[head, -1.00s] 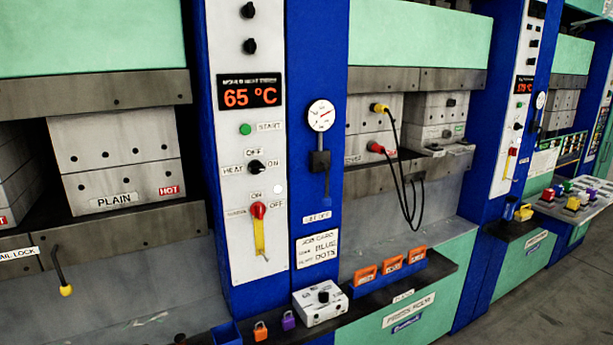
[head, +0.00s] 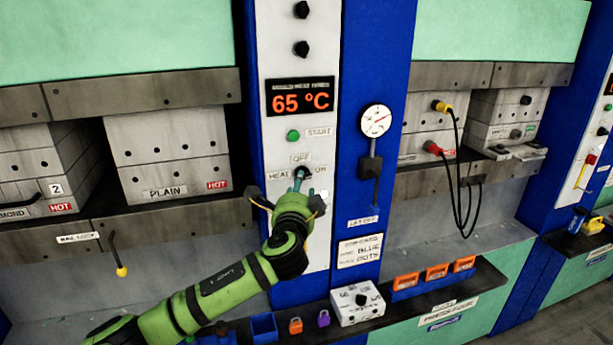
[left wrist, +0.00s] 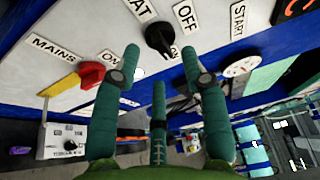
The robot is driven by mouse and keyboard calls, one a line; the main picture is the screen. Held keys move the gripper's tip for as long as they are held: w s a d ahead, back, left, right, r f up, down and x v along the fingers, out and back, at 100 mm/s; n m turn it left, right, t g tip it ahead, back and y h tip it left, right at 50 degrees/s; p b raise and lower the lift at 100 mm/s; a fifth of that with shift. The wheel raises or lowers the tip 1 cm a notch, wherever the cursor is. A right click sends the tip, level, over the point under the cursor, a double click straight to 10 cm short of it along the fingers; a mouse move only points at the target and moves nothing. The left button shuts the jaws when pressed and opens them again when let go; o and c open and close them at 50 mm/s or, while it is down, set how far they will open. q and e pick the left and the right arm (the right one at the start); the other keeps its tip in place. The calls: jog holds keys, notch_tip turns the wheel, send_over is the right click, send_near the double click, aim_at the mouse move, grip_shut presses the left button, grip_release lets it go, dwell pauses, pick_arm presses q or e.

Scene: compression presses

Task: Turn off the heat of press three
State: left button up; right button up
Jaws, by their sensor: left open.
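The heat knob (head: 302,172) is black, on a white control panel (head: 300,72) under a display (head: 299,97) reading 65 °C. Labels OFF, HEAT and ON surround it. In the left wrist view the knob (left wrist: 160,38) appears to point towards ON. My left gripper (head: 300,184) is in front of the panel at the knob. In the left wrist view its green fingers (left wrist: 160,58) are spread, with the knob just beyond and between the tips; I cannot tell whether they touch it. The fingers hide part of the knob in the head view. My right gripper is not in view.
A green START button (head: 293,135) sits above the knob. A red mains switch (left wrist: 90,73) with a yellow lever is close to one finger in the left wrist view. A gauge (head: 376,120) is at the right. A shelf (head: 420,305) below holds a white box (head: 356,306) and padlocks.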

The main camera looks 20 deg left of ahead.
pick_arm(q)
jog(key=shift+p+x, duration=0.6)
jog(key=shift+x, duration=1.4)
jog(key=shift+d+f, duration=0.1)
grip_shut()
